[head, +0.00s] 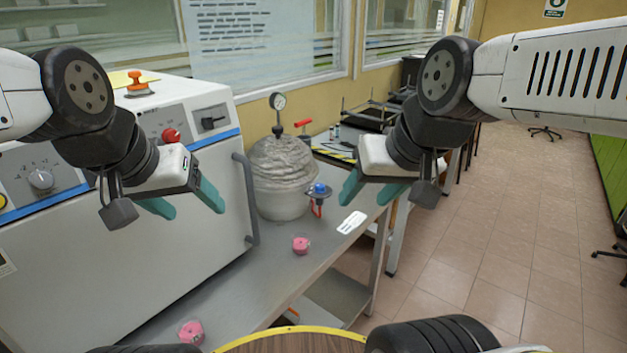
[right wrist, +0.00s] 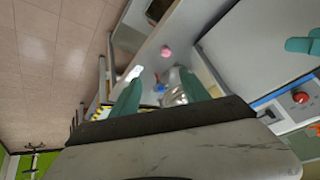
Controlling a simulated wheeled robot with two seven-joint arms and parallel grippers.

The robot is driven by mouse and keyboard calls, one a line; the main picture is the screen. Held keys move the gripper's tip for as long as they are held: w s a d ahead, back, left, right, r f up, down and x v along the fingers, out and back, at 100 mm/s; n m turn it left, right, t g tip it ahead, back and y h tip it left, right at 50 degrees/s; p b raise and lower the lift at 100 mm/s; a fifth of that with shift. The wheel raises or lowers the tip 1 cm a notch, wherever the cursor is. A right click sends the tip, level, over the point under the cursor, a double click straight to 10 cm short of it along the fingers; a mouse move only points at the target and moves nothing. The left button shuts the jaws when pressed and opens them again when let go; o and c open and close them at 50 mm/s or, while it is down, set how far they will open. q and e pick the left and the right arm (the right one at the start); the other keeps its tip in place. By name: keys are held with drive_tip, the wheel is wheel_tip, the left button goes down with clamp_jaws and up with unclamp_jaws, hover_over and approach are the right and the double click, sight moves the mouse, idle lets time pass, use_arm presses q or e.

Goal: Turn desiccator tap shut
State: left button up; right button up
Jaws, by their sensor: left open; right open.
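The desiccator (head: 285,180) is a rounded, silvery, wrinkled vessel on the grey bench, with a round gauge (head: 278,102) on top. A red handle (head: 304,123) stands at its upper right. A blue-knobbed fitting with a red lever (head: 318,196) is at its lower right side. I cannot tell which of these is the tap. My right gripper (head: 362,203) is open and empty, right of the blue knob and apart from it. In the right wrist view the blue knob (right wrist: 160,88) shows between its fingers. My left gripper (head: 197,212) is open and empty, left of the desiccator.
A large white machine with knobs (head: 130,260) fills the left side of the bench. Pink round objects lie on the bench, one near the desiccator (head: 301,245) and one nearer me (head: 191,333). A white label (head: 351,222) lies by the bench edge. Open floor is at right.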

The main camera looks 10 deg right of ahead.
drive_tip(key=w+r+g, duration=0.2)
drive_tip(key=w+r, duration=0.1)
drive_tip(key=w, duration=0.6)
drive_tip(key=g+h, duration=0.2)
drive_tip(key=g, duration=0.2)
hover_over(320, 185)
drive_tip(key=shift+m, duration=0.3)
drive_tip(key=f, duration=1.2)
drive_tip(key=shift+s+f, duration=0.25)
drive_tip(key=shift+f, duration=0.15)
drive_tip(key=shift+w+f, duration=0.35)
drive_tip(key=shift+f, duration=0.25)
wheel_tip(320, 185, down, 7)
drive_tip(key=shift+f, duration=0.2)
clamp_jaws()
